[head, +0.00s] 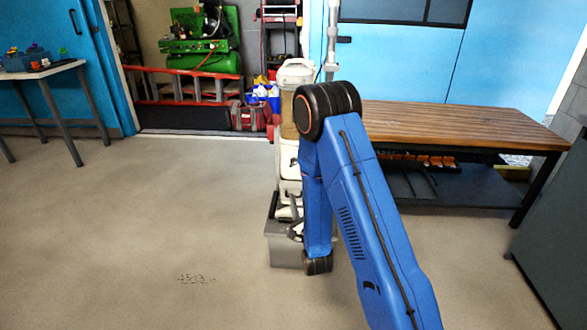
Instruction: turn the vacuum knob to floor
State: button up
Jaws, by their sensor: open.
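The vacuum is a tall cream upright machine with a clear, brownish canister (289,115) and a pale top with a handle (296,72). It stands in the middle of the head view, and my blue arm covers much of its right side. I cannot make out its knob or the knob's setting. My arm bends at a black elbow and hangs down in front of the vacuum to a dark wrist joint near the floor.
A wooden-topped bench (460,125) is behind on the right, a grey cabinet (555,240) at the right edge. A small table (45,71) stands far left, a green compressor (203,60) at the back. The left floor is clear.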

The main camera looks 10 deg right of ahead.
aim_at(293, 164)
jog(key=x, duration=1.4)
jog(key=shift+w, duration=0.4)
jog(key=c, duration=1)
